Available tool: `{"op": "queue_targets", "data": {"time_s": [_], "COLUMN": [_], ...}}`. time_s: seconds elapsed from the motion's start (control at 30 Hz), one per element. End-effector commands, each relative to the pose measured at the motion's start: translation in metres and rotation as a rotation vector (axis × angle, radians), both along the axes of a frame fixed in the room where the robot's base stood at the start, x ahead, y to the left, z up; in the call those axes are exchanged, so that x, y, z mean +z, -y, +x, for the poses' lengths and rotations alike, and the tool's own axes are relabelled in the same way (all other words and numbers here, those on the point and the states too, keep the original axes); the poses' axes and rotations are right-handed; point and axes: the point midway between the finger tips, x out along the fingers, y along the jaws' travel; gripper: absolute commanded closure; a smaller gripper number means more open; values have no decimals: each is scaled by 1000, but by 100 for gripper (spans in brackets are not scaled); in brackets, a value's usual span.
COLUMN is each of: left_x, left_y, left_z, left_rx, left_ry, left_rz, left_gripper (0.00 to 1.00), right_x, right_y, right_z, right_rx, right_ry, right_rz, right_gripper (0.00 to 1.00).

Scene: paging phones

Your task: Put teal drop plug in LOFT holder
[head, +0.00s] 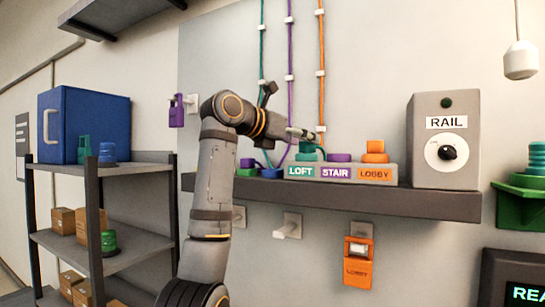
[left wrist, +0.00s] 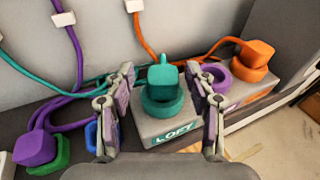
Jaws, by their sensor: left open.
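The teal drop plug (left wrist: 163,76) stands upright in the teal ring of the LOFT holder (left wrist: 162,104), on a grey block, with its cable running off to the left. In the head view the LOFT holder (head: 300,171) is at the left end of the labelled block, and the teal plug is partly hidden there. My left gripper (left wrist: 166,88) is open, with one finger on each side of the plug and visible gaps between. In the head view the left gripper (head: 302,134) is just above the LOFT end. My right gripper is not in view.
The purple STAIR ring (head: 338,158) is empty, and an orange plug (head: 375,147) stands in the LOBBY ring. A purple plug (left wrist: 34,148) is by a green ring (left wrist: 49,152) and a blue ring on the left. A RAIL box (head: 444,142) stands at the right on the dark ledge (head: 420,203).

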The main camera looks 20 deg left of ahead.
Motion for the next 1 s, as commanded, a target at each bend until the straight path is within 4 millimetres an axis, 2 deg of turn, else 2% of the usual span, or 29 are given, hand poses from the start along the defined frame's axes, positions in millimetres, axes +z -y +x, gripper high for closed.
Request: {"op": "queue_targets", "data": {"time_s": [0.03, 0.1, 0.2, 0.37, 0.5, 0.6, 1.0], "left_x": [-11, -10, 1, 6, 15, 17, 19], "left_y": [-1, -2, -15, -28, -35, -38, -39], "left_z": [-5, -12, -38, -67, -84, -89, -91], "left_rx": [-1, -3, 1, 0, -1, -2, -1], "left_ry": [2, 4, 6, 4, 2, -1, 0], "left_rz": [0, 1, 2, 1, 1, 1, 2], "left_gripper": [45, 45, 45, 45, 45, 45, 45], "right_x": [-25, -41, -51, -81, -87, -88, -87], "right_y": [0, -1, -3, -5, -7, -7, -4], "right_z": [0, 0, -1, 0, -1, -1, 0], "right_rx": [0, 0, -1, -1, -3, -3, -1], "right_ry": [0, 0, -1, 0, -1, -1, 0], "right_rz": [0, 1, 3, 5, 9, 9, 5], "right_gripper": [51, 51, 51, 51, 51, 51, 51]}}
